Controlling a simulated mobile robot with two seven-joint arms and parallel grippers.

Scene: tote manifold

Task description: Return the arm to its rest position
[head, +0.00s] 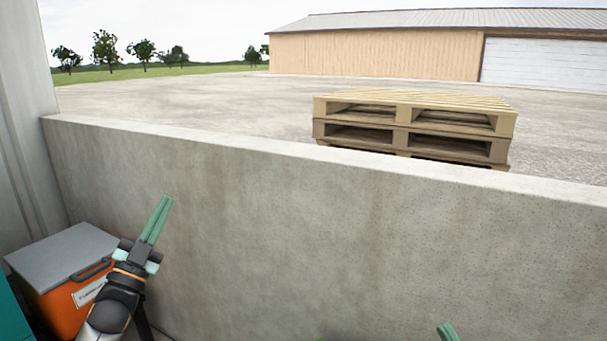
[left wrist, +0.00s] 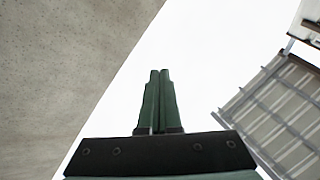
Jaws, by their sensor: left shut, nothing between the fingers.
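My left gripper (head: 160,218) is raised at the lower left of the head view, in front of the concrete wall, with its green fingers pointing up. The fingers are together and hold nothing. In the left wrist view the gripper (left wrist: 160,75) also shows its two green fingers side by side against the bright sky. Of my right gripper only a green tip (head: 447,332) shows at the bottom edge of the head view. Whether it is open or shut is hidden.
A low concrete wall (head: 300,220) runs across in front of me. An orange box with a grey lid (head: 62,252) stands at the lower left, close to my left arm. Beyond the wall are stacked wooden pallets (head: 413,112), open paving and a long shed (head: 375,52).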

